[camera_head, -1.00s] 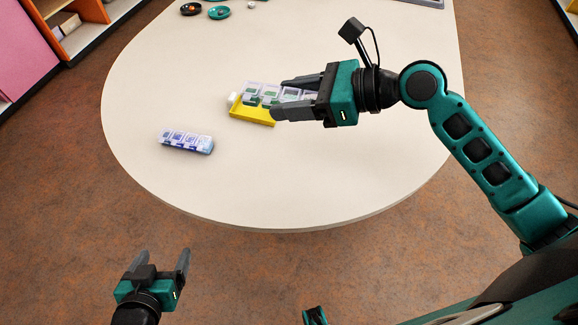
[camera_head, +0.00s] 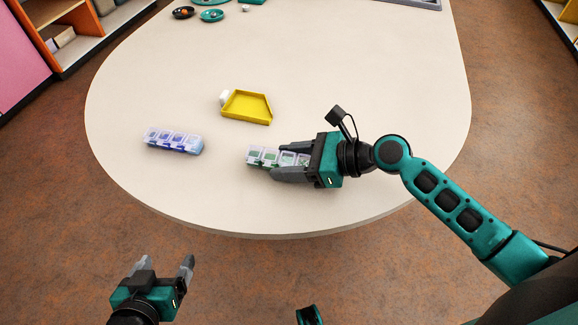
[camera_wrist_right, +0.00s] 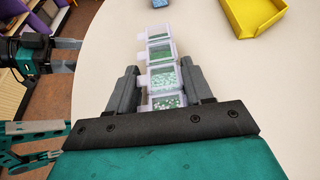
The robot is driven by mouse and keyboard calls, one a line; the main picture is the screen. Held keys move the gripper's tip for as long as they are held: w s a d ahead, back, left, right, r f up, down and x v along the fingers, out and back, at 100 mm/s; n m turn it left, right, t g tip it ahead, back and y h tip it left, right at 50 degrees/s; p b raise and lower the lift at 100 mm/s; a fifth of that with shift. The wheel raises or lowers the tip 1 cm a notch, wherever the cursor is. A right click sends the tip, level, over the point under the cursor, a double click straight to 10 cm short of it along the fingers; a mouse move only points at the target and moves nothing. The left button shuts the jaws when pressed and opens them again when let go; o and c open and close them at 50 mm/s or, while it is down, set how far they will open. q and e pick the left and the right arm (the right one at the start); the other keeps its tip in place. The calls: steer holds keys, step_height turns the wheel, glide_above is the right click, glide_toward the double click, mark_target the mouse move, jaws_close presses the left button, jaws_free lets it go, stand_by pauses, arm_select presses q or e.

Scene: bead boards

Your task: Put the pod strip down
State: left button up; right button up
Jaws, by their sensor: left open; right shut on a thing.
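A pod strip with clear lids and green and pale beads (camera_head: 268,156) is in my right gripper (camera_head: 291,163) near the front of the table. In the right wrist view the strip (camera_wrist_right: 160,53) runs away from between the two fingers (camera_wrist_right: 160,92). Its far end sticks out past the fingertips. I cannot tell whether its underside touches the table. A second strip, blue and purple (camera_head: 173,140), lies on the table to the left. My left gripper (camera_head: 166,264) is open and empty, off the table's front edge.
A yellow tray (camera_head: 247,120) with a white piece at its corner lies behind the held strip. Small dark (camera_head: 184,12) and teal (camera_head: 212,15) dishes stand at the back. The cream table (camera_head: 370,110) is clear around the held strip.

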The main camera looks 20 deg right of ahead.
steer(key=shift+f, duration=0.5)
steer(key=shift+r, duration=0.1)
steer(key=o, duration=0.9)
steer(key=shift+c, duration=0.2)
steer(key=o, duration=0.3)
